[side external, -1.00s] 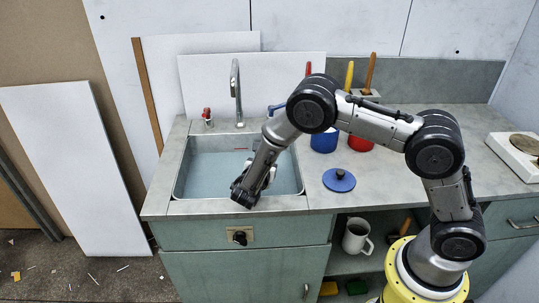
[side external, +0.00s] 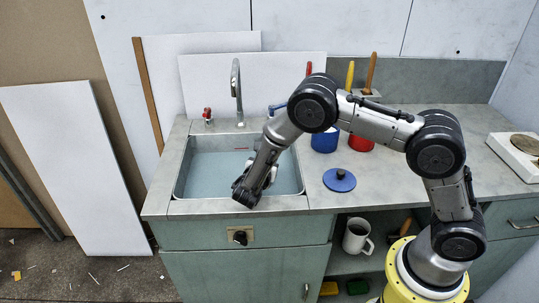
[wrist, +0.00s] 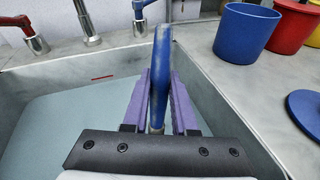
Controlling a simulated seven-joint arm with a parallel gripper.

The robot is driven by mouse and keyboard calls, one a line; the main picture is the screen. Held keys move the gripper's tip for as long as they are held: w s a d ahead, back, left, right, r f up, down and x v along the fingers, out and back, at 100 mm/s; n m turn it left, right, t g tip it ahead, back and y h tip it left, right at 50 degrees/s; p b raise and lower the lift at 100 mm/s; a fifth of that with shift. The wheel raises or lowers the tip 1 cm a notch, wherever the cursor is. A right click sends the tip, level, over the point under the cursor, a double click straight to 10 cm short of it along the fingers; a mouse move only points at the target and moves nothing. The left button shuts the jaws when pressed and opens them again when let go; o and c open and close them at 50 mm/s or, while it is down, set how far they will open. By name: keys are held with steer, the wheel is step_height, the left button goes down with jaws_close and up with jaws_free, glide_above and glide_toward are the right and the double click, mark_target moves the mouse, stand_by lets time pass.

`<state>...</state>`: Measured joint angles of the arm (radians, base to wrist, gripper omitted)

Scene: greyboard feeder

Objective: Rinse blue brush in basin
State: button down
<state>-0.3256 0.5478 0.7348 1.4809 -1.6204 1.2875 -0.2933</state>
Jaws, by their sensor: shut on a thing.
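The blue brush (wrist: 160,75) stands near upright in the wrist view, its blue handle between the purple fingers of my gripper (wrist: 159,85). My gripper is shut on the handle. The brush head is hidden below the gripper's dark crossbar. The basin (side external: 178,180) is a grey sink with pale blue water in it. In the side view my gripper is over the basin's front right part, mostly hidden by my own wrist. In that view I cannot make out the brush. I cannot tell whether its head touches the water.
A red tap handle (side external: 207,115), a blue tap handle (side external: 277,108) and a curved spout (side external: 236,85) stand behind the basin. A blue pot (side external: 324,140), a red pot (side external: 361,143) and a blue lid (side external: 339,180) are on the counter to the right.

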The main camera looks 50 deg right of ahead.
steer(key=shift+a, duration=0.2)
steer(key=shift+w+a, duration=0.15)
steer(key=shift+a, duration=0.1)
stand_by(1.1)
steer(key=shift+r, duration=0.1)
step_height(320, 180, up, 13)
stand_by(1.8)
steer(key=shift+r, duration=0.1)
stand_by(0.9)
steer(key=shift+r, duration=1.95)
